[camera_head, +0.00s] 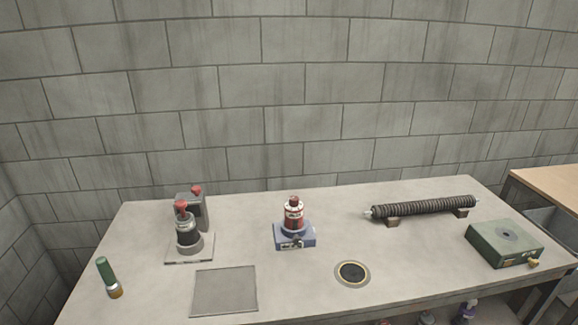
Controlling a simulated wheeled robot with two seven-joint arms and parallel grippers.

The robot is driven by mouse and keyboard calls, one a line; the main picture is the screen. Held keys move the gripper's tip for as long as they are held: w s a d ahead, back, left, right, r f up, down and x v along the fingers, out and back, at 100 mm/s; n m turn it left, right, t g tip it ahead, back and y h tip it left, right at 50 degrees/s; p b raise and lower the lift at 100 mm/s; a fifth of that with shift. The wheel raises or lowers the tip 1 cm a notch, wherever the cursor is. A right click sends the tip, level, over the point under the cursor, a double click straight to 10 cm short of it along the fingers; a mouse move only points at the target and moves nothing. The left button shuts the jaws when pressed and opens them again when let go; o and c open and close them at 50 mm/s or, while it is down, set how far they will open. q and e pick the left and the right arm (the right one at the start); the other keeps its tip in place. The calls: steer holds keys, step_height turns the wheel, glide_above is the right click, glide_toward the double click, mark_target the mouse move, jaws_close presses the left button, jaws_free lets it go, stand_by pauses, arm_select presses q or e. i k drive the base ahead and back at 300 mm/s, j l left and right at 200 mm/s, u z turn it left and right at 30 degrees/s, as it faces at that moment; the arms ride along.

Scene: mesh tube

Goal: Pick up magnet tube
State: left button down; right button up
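A long dark ribbed tube (425,207), which looks like the magnet tube, lies across two small brown supports at the back right of the table. Its ends are pale and stick out to the left and right. It is roughly level, with its right end a little farther back. Neither of my grippers shows in the head view, and nothing is touching the tube.
The grey table (330,215) also holds a green box (503,243), a round black disc (352,273), a red device on a blue base (294,224), a black device with red knob (187,232), a flat grey plate (224,290) and a green cylinder (107,275). A block wall stands behind.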

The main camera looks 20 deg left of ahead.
mark_target(187, 231)
steer(key=u, duration=1.4)
steer(key=i+l+u, duration=0.1)
steer(key=l+u, duration=0.2)
